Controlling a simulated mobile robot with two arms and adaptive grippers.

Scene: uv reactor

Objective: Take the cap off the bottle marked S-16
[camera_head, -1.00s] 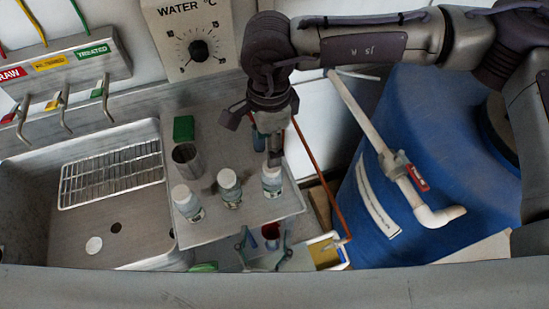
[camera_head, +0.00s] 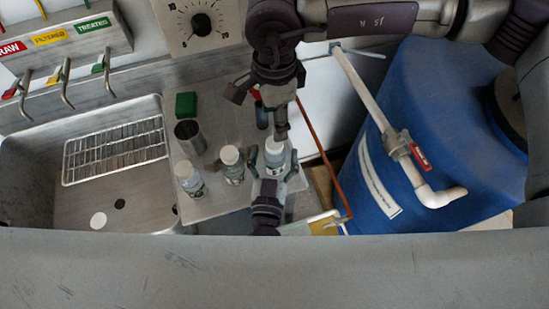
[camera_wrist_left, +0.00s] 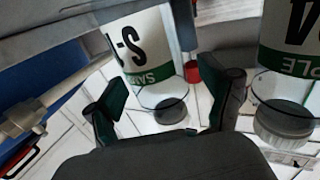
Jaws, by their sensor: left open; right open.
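The rightmost sample bottle (camera_head: 275,149) stands on the steel counter (camera_head: 205,212), its white cap uppermost. In the left wrist view its label, upside down, reads "S-1" (camera_wrist_left: 140,50), with the rest cut off. My left gripper (camera_head: 273,160) is open, its fingers on either side of this bottle; contact cannot be told. Its green-padded fingertips also show in the left wrist view (camera_wrist_left: 166,100). My right gripper (camera_head: 281,131) is open and points down just over the cap, partly hiding it.
Two more white-capped bottles, the middle one (camera_head: 232,164) and the left one (camera_head: 190,180), stand close by. A metal cup (camera_head: 190,137) and green block (camera_head: 186,105) are behind them. The sink (camera_head: 85,205) is left, the blue barrel (camera_head: 400,130) right.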

